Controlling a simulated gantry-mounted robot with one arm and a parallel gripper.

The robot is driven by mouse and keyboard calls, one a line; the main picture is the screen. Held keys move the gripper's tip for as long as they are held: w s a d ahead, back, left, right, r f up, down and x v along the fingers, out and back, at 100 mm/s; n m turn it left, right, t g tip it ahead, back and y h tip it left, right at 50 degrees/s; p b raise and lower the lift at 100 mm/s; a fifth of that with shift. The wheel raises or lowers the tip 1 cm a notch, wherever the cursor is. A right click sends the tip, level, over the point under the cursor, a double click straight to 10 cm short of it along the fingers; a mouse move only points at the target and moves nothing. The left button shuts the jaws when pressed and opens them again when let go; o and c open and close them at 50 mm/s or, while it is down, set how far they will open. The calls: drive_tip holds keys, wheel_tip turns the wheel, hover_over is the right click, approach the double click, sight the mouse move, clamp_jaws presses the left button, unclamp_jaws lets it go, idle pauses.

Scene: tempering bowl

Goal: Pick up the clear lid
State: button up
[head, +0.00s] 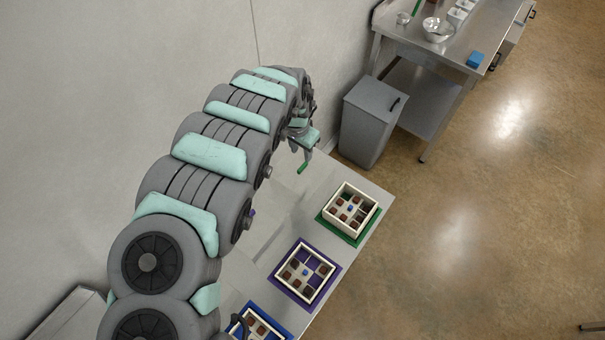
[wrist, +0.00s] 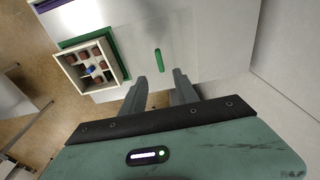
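A clear lid is hard to make out; I see its green bar-shaped handle (wrist: 158,61) on the pale table in the wrist view. The lid's see-through sheet blends into the table, so its edges are unclear. The green handle also shows in the head view (head: 303,168), just below my gripper (head: 305,142). In the wrist view my gripper (wrist: 158,86) is open and empty. Its two fingers point toward the handle, which lies beyond the fingertips, roughly between their lines, apart from both.
A divided box (head: 350,207) with brown pieces sits on a green mat (head: 320,219). Similar boxes stand on a purple mat (head: 273,282) and a blue mat (head: 285,333). A grey bin (head: 368,120) and a steel bench (head: 465,48) stand beyond the table. A wall runs alongside.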

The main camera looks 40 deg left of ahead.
sight(302, 166)
drive_tip(key=shift+w+f, duration=0.2)
drive_tip(key=shift+f, duration=1)
drive_tip(key=shift+s+f+p, duration=0.1)
drive_tip(key=shift+f+p, duration=0.5)
drive_tip(key=shift+f, duration=1.05)
drive_tip(key=shift+w+f, duration=0.2)
drive_tip(key=shift+f, duration=0.9)
drive_tip(key=shift+a, duration=0.1)
clamp_jaws()
